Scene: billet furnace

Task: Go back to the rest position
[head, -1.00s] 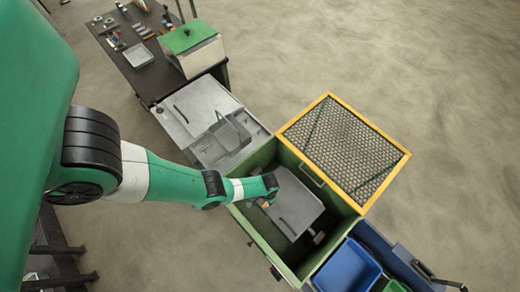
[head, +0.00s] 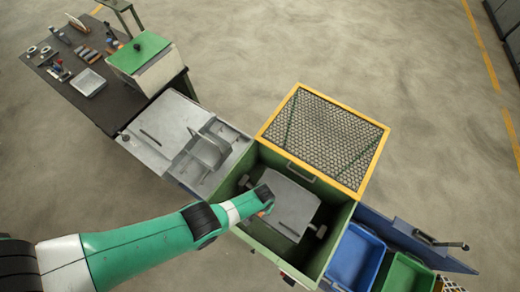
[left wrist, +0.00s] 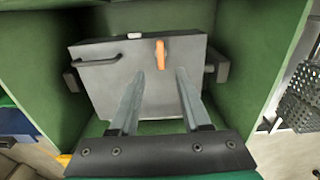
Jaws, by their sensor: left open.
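My left arm comes in from the left in the head view, and its wrist (head: 262,197) is over the open green bin. The left gripper (left wrist: 158,76) is open in the left wrist view, with two grey fingers apart and nothing between them. Beyond the fingers a grey box-shaped unit (left wrist: 95,88) sits inside the bin, with an orange lever (left wrist: 160,53) and dark side handles. In the head view the fingers are hidden by the wrist. I cannot tell whether they touch the unit. My right gripper is not in view.
The green bin (head: 262,238) has an open yellow-framed mesh lid (head: 325,137). A blue tub (head: 355,258) and a green tub (head: 405,274) stand to its right. A grey machine (head: 172,128) and a dark workbench (head: 118,92) with parts stand up-left. Open floor lies beyond.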

